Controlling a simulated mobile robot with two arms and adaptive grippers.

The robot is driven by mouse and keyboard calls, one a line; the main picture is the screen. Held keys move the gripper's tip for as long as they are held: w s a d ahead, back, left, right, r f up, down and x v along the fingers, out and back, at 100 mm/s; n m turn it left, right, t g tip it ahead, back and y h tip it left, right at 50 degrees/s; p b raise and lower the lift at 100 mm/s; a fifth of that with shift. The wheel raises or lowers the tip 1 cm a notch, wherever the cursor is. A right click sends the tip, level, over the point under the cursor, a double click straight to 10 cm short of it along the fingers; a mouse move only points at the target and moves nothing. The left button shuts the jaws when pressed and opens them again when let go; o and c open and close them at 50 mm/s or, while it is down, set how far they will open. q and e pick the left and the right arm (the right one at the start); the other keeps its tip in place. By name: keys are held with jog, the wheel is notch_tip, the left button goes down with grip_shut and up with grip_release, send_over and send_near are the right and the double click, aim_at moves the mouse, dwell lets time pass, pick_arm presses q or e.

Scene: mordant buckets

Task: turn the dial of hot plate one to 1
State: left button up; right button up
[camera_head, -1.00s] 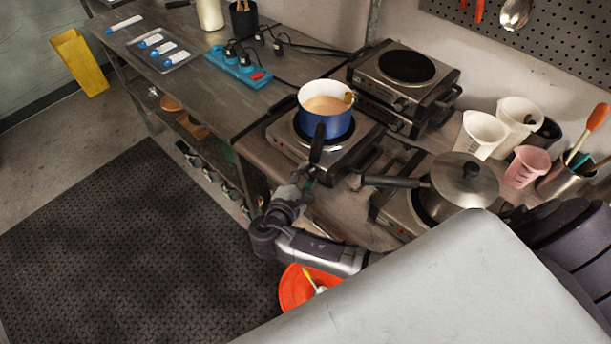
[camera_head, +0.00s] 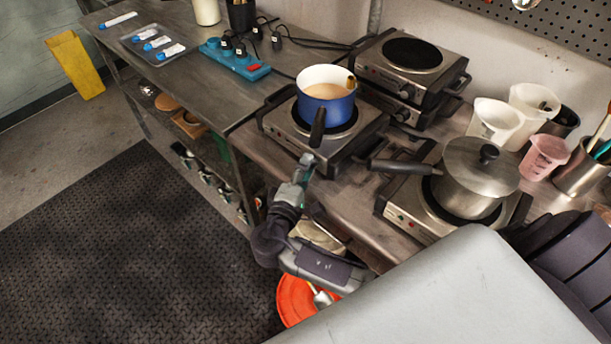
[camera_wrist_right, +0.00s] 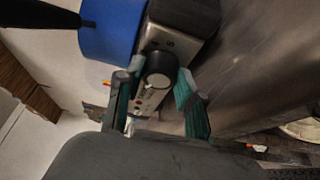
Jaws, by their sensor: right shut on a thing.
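The hot plate (camera_head: 282,129) under a blue pot (camera_head: 330,111) stands on the counter, its front panel facing my right arm. In the head view my right gripper (camera_head: 305,166) is at this front edge, below the pot's dark handle. In the right wrist view the black round dial (camera_wrist_right: 160,69) sits between the two fingertips of my right gripper (camera_wrist_right: 156,88), which is shut on it. The dial's pointer and number marks are too small to read. The dial is hidden in the head view. My left gripper is not in view.
A second hot plate (camera_head: 399,216) with a lidded steel pot (camera_head: 470,195) stands to the right, its handle reaching toward my gripper. Stacked hot plates (camera_head: 380,77) stand behind. A teal power strip (camera_head: 236,62) lies left. An orange bowl (camera_head: 292,298) is below my forearm.

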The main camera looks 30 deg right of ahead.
jog(key=shift+f+m+b, duration=0.15)
jog(key=shift+m+b, duration=0.25)
jog(key=shift+b, duration=0.15)
jog(key=o, duration=1.1)
jog(key=shift+o, duration=0.2)
